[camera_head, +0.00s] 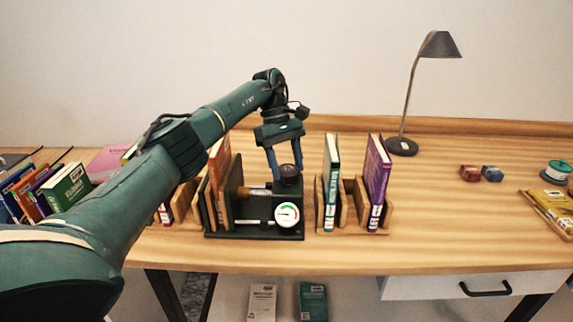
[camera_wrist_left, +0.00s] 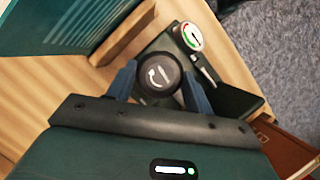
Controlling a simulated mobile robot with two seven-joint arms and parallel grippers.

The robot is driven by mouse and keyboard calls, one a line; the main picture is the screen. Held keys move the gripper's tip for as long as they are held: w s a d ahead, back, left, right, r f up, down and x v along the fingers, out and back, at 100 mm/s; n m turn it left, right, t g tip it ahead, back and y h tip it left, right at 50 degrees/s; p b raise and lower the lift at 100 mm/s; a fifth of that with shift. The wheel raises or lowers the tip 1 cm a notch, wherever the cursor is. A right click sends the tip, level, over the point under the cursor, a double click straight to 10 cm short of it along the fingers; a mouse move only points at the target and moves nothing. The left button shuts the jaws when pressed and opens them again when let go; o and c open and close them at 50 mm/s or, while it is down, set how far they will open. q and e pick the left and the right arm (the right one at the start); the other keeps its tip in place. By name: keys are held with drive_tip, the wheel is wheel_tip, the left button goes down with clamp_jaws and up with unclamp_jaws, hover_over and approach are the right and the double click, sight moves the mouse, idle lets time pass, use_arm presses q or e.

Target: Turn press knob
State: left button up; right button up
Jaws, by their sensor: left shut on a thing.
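The press (camera_head: 255,230) is a dark green device on the desk with a round white gauge (camera_head: 287,214) on its front. Its black round knob (camera_head: 289,174) sits on top at the right. In the left wrist view the knob (camera_wrist_left: 158,76) shows a white curved arrow on its face. My left gripper (camera_head: 286,170) points down over the press, its blue fingers on either side of the knob and shut on it. The wrist view shows both fingertips (camera_wrist_left: 160,85) at the knob's sides. The gauge also shows there (camera_wrist_left: 192,36). My right gripper is not in view.
A wooden rack (camera_head: 350,215) with a green book (camera_head: 330,185) and a purple book (camera_head: 376,185) stands close right of the press. Books stand at the left behind my arm. A desk lamp (camera_head: 402,146) stands farther back.

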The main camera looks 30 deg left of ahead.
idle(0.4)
use_arm(q)
drive_tip(key=o, duration=1)
drive_tip(key=shift+c, duration=0.2)
drive_tip(key=shift+r, duration=0.1)
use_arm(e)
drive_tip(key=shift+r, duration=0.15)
